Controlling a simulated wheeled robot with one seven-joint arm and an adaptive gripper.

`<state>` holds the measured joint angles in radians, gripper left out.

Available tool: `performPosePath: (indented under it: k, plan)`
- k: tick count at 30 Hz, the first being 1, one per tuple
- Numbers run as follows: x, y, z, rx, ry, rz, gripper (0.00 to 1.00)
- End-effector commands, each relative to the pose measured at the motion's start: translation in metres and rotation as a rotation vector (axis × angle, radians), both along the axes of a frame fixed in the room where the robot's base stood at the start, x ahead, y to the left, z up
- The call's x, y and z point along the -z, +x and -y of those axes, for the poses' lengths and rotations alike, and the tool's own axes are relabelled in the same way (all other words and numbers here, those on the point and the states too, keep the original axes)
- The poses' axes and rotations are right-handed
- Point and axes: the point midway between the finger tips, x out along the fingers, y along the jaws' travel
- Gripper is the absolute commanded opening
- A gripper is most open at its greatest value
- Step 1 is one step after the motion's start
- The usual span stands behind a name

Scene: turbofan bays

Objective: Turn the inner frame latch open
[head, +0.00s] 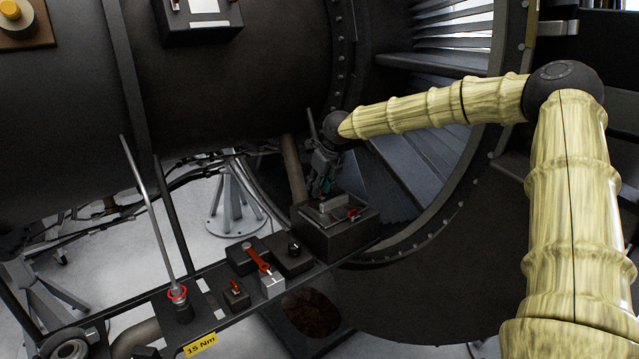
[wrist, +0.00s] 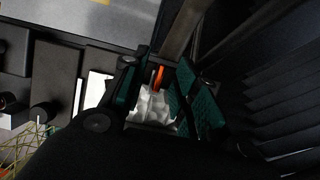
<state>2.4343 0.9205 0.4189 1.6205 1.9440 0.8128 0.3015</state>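My gripper (head: 322,186) points down over a dark box (head: 330,238) with a pale metal frame on top. A small red latch piece (head: 352,213) shows on the box, just right of and below the fingertips. In the wrist view, the green-padded fingers of my gripper (wrist: 160,88) stand apart. An orange-red piece (wrist: 158,77) and a pale, jagged grey-white surface (wrist: 150,105) show in the gap. I cannot tell whether the fingers touch either. No label marks which piece is the inner frame latch.
Left of the box on the same rail are a red lever (head: 258,259), a small red switch (head: 235,287) and a tall rod with a red ring (head: 178,292). A yellow "15 Nm" label (head: 200,346) is at the front. The curved engine ring (head: 470,185) rises close behind and right.

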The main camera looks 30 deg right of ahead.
Motion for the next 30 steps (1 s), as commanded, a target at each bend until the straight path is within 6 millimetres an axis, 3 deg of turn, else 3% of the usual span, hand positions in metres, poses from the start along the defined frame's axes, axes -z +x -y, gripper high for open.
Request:
performPosePath:
  k: [10, 15, 30]
  plan:
    - [0.0014, 0.0008, 0.0000, 0.000, 0.000, 0.001, 0.28]
    - [0.0013, 0.0007, 0.0001, 0.000, 0.000, 0.001, 0.00]
    - [0.0034, 0.0003, 0.0008, 0.071, -0.001, 0.001, 0.00]
